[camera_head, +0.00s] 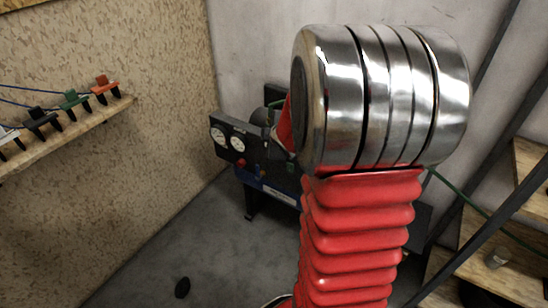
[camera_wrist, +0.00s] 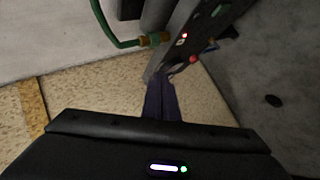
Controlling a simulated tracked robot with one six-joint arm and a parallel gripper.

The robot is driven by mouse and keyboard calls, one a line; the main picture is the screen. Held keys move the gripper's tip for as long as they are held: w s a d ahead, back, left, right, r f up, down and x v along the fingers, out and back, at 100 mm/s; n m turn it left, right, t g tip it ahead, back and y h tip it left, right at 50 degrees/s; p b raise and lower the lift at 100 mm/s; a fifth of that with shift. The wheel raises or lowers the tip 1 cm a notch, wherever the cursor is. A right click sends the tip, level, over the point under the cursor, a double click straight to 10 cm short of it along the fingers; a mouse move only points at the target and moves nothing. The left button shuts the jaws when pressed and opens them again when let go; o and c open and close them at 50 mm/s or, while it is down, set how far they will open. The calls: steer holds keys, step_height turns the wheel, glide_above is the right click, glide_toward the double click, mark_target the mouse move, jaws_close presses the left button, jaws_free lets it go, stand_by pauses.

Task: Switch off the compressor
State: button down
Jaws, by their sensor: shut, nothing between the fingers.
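The compressor (camera_head: 265,190) stands on the floor in the corner, with a dark panel (camera_head: 213,128) that carries two round white gauges and a small red knob (camera_head: 241,163). My arm hides its right part in the head view. In the wrist view the panel (camera_wrist: 178,48) runs slanted across the top, with a red knob (camera_wrist: 193,59), a small lit red light (camera_wrist: 185,35) and a green part (camera_wrist: 216,11). My gripper (camera_wrist: 160,82) is shut and empty, its tips close to the panel's lower end. I cannot tell whether they touch it. The head view does not show the fingers clearly.
A green hose (camera_wrist: 104,25) ends in a brass fitting (camera_wrist: 153,40) beside the panel. A wooden shelf (camera_head: 70,135) with several coloured clamps is on the left wall. A small dark object (camera_head: 182,288) lies on the floor. Wooden shelving (camera_head: 515,240) stands at right.

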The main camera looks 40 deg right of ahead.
steer(key=s+d+f+n+t+y, duration=0.1)
steer(key=d+f+n+t+y, duration=0.2)
steer(key=f, duration=0.4)
steer(key=s+d+f+n, duration=0.1)
steer(key=d+f+n, duration=0.2)
steer(key=d+f, duration=0.3)
steer(key=s+a+f+n+t+y, duration=0.2)
steer(key=s+f+n+t+y, duration=0.1)
steer(key=s+f, duration=0.7)
steer(key=shift+s+f+n+t, duration=0.25)
steer(key=shift+s+n+t, duration=0.35)
steer(key=shift+t, duration=0.4)
